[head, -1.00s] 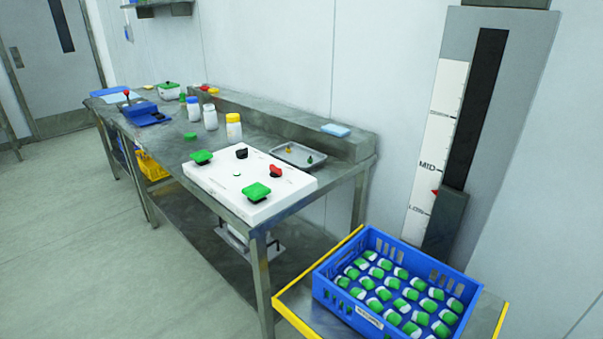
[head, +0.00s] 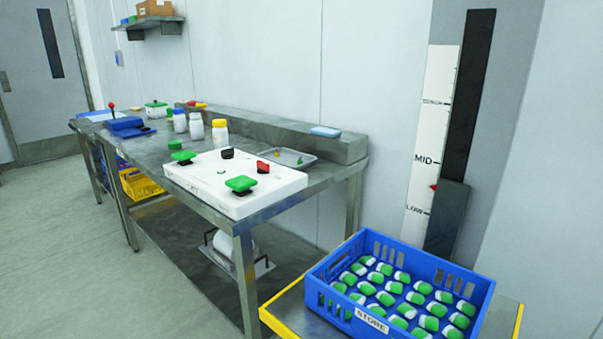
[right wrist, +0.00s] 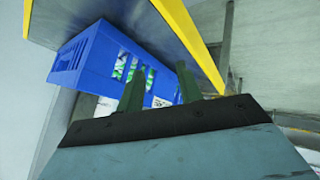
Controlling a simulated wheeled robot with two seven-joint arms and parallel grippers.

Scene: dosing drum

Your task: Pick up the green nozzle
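A small green piece (head: 299,161), which looks like the green nozzle, stands in a shallow metal tray (head: 312,160) on the steel bench. A small yellow piece (head: 277,154) is beside it in the tray. They are too small to make out in detail. My right gripper (right wrist: 160,85) shows only in the right wrist view; its two fingers are apart with nothing between them. It is below or beside the blue crate, well away from the tray. My left gripper is not in view.
A white board (head: 215,175) with green and red knobs is left of the tray. Several capped jars (head: 219,137) stand behind it. A blue crate (head: 345,313) of green-and-white pieces sits on a yellow-edged stand (head: 285,322) in front. A raised ledge (head: 345,148) runs behind the tray.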

